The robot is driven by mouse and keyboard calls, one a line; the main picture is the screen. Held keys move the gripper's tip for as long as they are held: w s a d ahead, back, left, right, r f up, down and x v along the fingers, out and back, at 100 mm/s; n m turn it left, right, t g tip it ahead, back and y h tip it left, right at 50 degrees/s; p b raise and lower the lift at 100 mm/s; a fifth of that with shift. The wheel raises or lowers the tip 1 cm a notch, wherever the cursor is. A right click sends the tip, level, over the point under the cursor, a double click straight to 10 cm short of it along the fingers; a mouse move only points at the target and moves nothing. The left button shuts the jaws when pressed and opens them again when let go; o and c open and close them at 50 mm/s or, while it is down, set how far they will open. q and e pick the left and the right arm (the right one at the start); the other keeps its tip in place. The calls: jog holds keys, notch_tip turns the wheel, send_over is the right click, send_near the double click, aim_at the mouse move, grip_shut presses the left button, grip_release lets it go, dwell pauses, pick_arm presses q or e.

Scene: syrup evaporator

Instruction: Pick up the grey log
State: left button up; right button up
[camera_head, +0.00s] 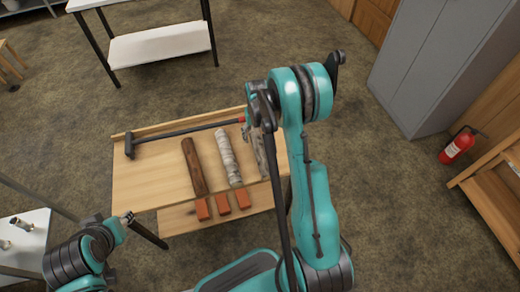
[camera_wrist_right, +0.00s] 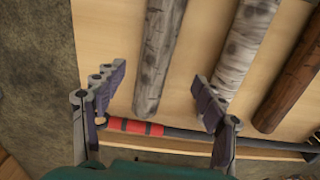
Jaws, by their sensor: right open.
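The grey log (camera_wrist_right: 160,55) lies on the wooden table between the fingers of my open right gripper (camera_wrist_right: 157,95) as seen in the right wrist view. I cannot tell how far the fingers are above it.
On the table (camera_head: 150,180) lie a white birch log (camera_head: 228,157), a brown log (camera_head: 194,167) and a long-handled hammer (camera_head: 180,132) with a red grip end. Several orange blocks (camera_head: 222,204) sit at the front. A grey cabinet (camera_head: 430,60) and fire extinguisher (camera_head: 457,145) stand right.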

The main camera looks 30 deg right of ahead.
aim_at(260, 147)
notch_tip(260, 147, down, 3)
jog(key=shift+d+f+b, duration=0.15)
jog(key=shift+b, duration=0.4)
jog(key=f+b, duration=0.1)
jog(key=f, duration=0.1)
jog(key=s+f+b, duration=0.1)
jog(key=f+b, duration=0.1)
jog(key=f, duration=0.1)
jog(key=shift+d+f, duration=0.1)
jog(key=shift+f, duration=0.15)
jog(key=shift+s+r, duration=0.1)
jog(key=c, duration=1.5)
